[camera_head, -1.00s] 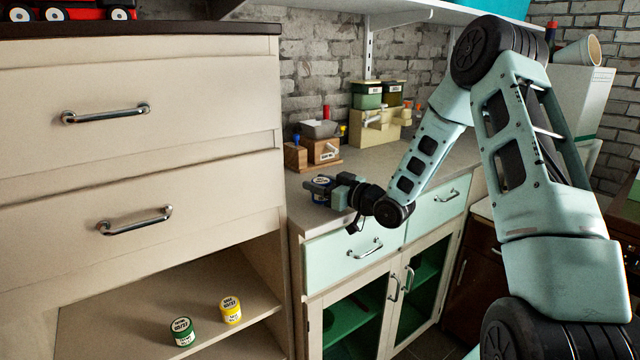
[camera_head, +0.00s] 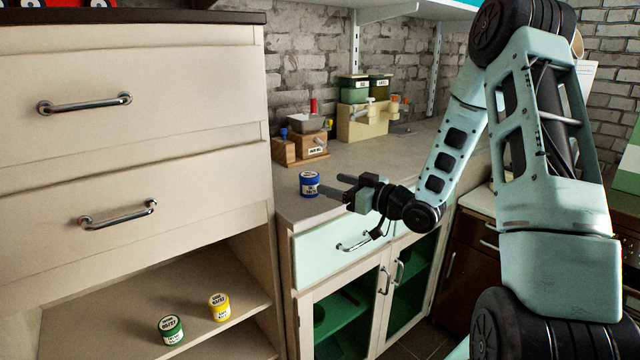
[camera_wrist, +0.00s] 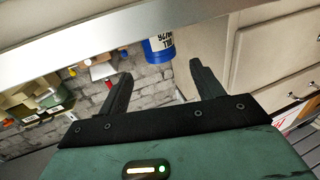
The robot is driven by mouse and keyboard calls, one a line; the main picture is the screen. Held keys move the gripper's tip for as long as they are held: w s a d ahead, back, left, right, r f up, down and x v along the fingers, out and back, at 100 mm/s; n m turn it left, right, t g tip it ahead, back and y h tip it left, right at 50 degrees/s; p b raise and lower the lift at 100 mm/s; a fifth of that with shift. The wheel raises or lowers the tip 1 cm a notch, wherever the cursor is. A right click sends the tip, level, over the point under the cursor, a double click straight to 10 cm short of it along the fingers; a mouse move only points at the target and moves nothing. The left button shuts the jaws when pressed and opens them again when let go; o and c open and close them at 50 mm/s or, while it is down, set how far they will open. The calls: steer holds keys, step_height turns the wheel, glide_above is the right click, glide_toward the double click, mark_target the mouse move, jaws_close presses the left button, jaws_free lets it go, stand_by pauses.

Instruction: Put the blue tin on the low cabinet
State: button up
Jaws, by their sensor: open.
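The blue tin (camera_head: 309,184) stands upright on the grey worktop of the low cabinet (camera_head: 365,160), near its left front edge. It has a white label. My gripper (camera_head: 340,187) is open and empty, just to the right of the tin, with its fingers pointing at it and a small gap between. In the wrist view the tin (camera_wrist: 158,48) shows beyond the open fingers (camera_wrist: 161,75), apart from them.
A tall cream cabinet (camera_head: 130,160) stands close on the left of the tin. Its open shelf holds a green tin (camera_head: 171,330) and a yellow tin (camera_head: 219,307). Wooden boxes (camera_head: 308,146) and a cream box (camera_head: 362,122) stand further back on the worktop. Worktop right of the tin is free.

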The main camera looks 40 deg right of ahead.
steer(key=shift+v, duration=1.45)
